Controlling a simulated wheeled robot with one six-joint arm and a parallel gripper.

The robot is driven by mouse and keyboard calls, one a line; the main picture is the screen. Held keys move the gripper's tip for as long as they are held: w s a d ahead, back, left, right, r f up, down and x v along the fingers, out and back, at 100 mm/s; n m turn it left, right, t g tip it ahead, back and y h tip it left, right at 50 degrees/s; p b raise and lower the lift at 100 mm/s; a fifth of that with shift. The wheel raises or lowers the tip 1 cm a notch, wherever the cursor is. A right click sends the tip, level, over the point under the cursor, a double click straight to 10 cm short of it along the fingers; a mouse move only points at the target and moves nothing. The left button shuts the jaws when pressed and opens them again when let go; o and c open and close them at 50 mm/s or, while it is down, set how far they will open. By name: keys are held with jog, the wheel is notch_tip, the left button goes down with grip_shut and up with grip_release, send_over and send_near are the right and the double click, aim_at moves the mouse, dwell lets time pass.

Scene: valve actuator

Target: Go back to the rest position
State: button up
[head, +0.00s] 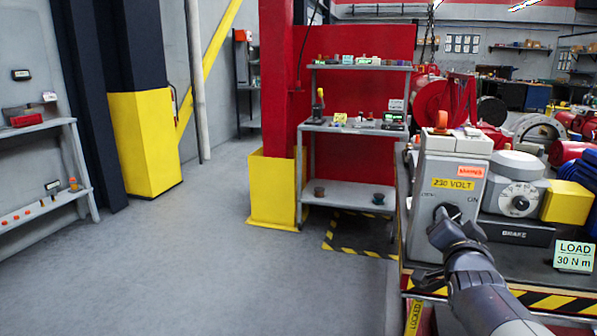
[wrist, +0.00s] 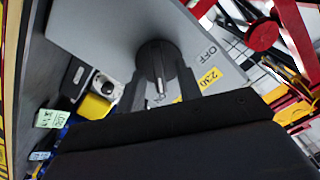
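My gripper (head: 452,232) is in front of a grey switch box (head: 425,195) with a yellow "230 VOLT" label (head: 453,184). In the wrist view, my gripper (wrist: 161,74) has its two fingers apart, on either side of the bar of a round black knob (wrist: 156,50). Gaps show between the bar and both fingers, so it looks open; whether a finger touches the knob's disc I cannot tell. The word OFF (wrist: 208,53) is printed beside the knob. In the head view the knob is mostly hidden behind my gripper.
Right of the box stand a grey unit with a dial (head: 519,203), a yellow block (head: 566,201) and a LOAD sign (head: 574,256) on the bench. A shelf rack (head: 350,192) and a yellow post base (head: 271,190) stand further back. The grey floor (head: 220,270) at left is clear.

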jog(key=n, duration=0.6)
jog(key=shift+n, duration=0.3)
jog(key=shift+a+f, duration=0.1)
dwell(0.3)
